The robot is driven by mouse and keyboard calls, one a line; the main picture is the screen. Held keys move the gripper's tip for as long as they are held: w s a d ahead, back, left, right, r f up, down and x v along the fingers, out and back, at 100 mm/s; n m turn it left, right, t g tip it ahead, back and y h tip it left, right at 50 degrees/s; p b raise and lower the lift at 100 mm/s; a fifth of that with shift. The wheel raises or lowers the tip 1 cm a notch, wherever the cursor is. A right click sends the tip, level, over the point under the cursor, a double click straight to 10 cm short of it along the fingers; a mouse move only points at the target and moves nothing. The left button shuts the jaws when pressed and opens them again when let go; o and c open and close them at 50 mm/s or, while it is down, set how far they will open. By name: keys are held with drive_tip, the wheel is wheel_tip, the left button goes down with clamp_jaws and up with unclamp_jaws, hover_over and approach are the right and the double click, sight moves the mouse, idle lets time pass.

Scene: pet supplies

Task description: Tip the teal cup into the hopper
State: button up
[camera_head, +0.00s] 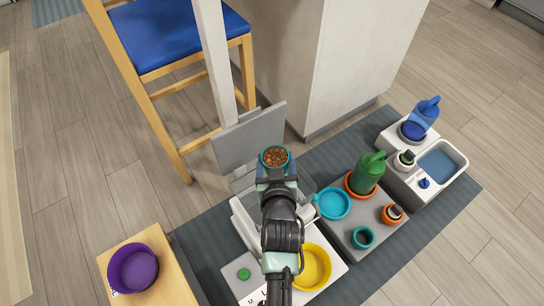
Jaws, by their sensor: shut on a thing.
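The teal cup (263,157) is full of brown kibble and is held in my gripper (275,172). The gripper is shut on the cup's near side, and its fingertips are partly hidden. The cup looks roughly upright, with its open top facing the camera. The hopper (305,188) looks like a clear grey-walled bin on a white feeder, below and around the gripper. A raised grey lid (245,138) stands just behind and left of the cup. My arm hides much of the hopper's opening, and I cannot tell the cup's height above it.
A yellow bowl (314,268) sits at the feeder's front. Right of it, a grey tray (345,228) holds a cyan bowl (333,203), a green can (368,174) and another teal cup (362,238). A purple bowl (133,268) is at left. A pillar (350,60) and blue-seated chair (175,35) stand behind.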

drive_tip(key=shift+d+f+n+h, duration=0.5)
drive_tip(key=shift+d+f+h, duration=0.45)
drive_tip(key=shift+f, duration=0.25)
drive_tip(key=shift+d+f+n+h+b, duration=0.4)
drive_tip(key=shift+f+n+h+b, duration=0.2)
drive_tip(key=shift+n, duration=0.2)
drive_tip(key=shift+t, duration=0.3)
drive_tip(key=shift+n, duration=0.4)
drive_tip(key=shift+f+b, duration=0.15)
drive_tip(key=shift+b, duration=0.45)
drive_tip(key=shift+n+h+b, duration=0.4)
drive_tip(key=shift+h+b, duration=0.05)
drive_tip(key=shift+b, duration=0.2)
drive_tip(key=shift+r, duration=0.25)
drive_tip(key=shift+f+b, duration=0.15)
drive_tip(key=shift+b, duration=0.15)
